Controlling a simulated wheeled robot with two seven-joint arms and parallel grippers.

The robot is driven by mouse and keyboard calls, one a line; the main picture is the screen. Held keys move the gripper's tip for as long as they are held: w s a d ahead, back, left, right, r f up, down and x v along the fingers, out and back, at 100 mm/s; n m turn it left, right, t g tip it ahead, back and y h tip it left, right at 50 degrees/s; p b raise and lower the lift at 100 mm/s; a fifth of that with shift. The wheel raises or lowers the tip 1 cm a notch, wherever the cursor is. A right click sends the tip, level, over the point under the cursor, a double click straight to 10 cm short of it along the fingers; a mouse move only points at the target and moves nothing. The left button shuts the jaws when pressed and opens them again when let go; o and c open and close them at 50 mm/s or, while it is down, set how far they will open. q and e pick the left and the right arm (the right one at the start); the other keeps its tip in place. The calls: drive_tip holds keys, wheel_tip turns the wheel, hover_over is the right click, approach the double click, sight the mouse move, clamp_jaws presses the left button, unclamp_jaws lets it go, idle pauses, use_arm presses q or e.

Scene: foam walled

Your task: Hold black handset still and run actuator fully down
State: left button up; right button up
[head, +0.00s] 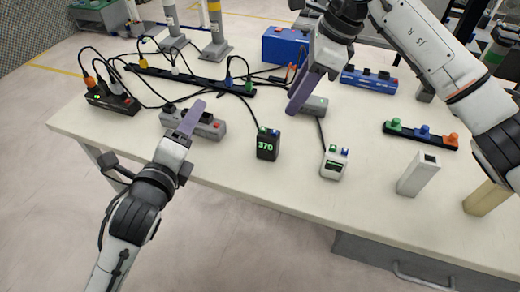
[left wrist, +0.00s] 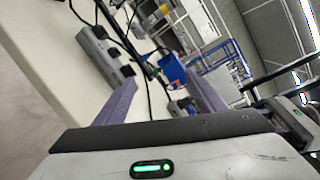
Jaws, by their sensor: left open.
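A black handset (head: 267,145) with a lit green "370" display and coloured buttons on top stands near the middle of the table. A cable runs back from it. Two grey columns with yellow bands stand at the back left, one of them here (head: 215,38); I cannot tell whether either is the actuator. My left gripper (head: 194,108) is left of the handset, apart from it, over a grey socket strip; its spread, empty fingers show in the left wrist view (left wrist: 160,98). My right gripper (head: 303,92) is above and behind the handset, apart from it; its finger opening is hidden.
A white handset (head: 334,163) stands right of the black one. Socket strips (head: 195,124) and loose cables fill the left and back. A blue box (head: 284,46) is behind. A button strip (head: 420,135) and white block (head: 418,174) are right. The front middle is clear.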

sight(265, 144)
use_arm(q)
drive_tip(key=d+f+m+g, duration=0.1)
drive_tip(key=d+f+m, duration=0.1)
drive_tip(key=d+m, duration=0.2)
drive_tip(key=d+f+m+g+h, duration=0.1)
drive_tip(key=d+f+m, duration=0.1)
drive_tip(key=d+m, duration=0.3)
drive_tip(key=d+f+m+g+h, duration=0.1)
drive_tip(key=d+f+m, duration=0.1)
drive_tip(key=d+m, duration=0.3)
drive_tip(key=shift+d+f, duration=0.25)
drive_tip(key=shift+d, duration=0.2)
drive_tip(key=shift+f+m, duration=0.3)
drive_tip(key=shift+w+d+f, duration=0.1)
drive_tip(key=shift+f, duration=0.05)
drive_tip(key=shift+g, duration=0.3)
drive_tip(key=x, duration=1)
drive_tip(key=shift+d, duration=0.15)
drive_tip(key=shift+c, duration=0.3)
drive_tip(key=c, duration=1.1)
drive_tip(key=shift+c, duration=0.2)
use_arm(e)
clamp_jaws()
